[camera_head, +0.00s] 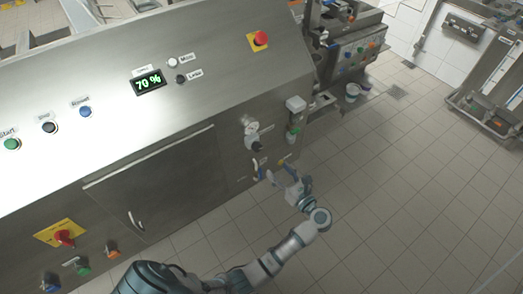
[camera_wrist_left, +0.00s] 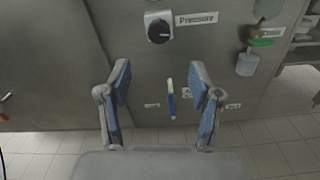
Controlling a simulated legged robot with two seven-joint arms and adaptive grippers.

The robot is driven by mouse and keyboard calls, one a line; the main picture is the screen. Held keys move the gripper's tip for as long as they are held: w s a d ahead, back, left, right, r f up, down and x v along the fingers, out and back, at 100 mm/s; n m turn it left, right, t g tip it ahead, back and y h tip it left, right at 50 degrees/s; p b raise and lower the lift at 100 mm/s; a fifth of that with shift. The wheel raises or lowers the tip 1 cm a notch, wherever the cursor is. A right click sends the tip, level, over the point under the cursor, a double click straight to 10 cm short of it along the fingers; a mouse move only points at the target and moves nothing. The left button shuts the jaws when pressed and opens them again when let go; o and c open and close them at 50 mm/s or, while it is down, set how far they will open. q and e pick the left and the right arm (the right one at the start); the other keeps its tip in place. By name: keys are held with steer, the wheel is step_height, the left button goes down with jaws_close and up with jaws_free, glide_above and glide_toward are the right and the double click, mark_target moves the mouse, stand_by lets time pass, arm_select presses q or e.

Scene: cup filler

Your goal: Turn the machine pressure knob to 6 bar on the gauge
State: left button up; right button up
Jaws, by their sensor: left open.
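The black pressure knob (camera_head: 257,146) is on the machine's front panel, just below the white gauge (camera_head: 250,126). The gauge reading is too small to make out. In the left wrist view the knob (camera_wrist_left: 159,31) sits on a pale square base beside a "Pressure" label (camera_wrist_left: 197,18). My left gripper (camera_head: 279,174) is open, in front of the panel, lower and to the right of the knob. In the left wrist view the gripper's blue-padded fingers (camera_wrist_left: 160,74) are spread apart, with the knob above and beyond their tips. The gauge is not in that view. My right gripper is not in view.
A blue-handled lever (camera_wrist_left: 171,98) is on the panel below the knob, seen between the fingers. A green-handled valve (camera_wrist_left: 261,43) is right of the knob. A red emergency button (camera_head: 260,39) is on the upper panel. Tiled floor (camera_head: 400,190) to the right is clear.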

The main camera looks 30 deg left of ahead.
mark_target(259, 149)
arm_select(q)
steer(key=x, duration=1.1)
steer(key=shift+w+a, duration=0.1)
steer(key=shift+a, duration=0.2)
steer(key=c, duration=1.1)
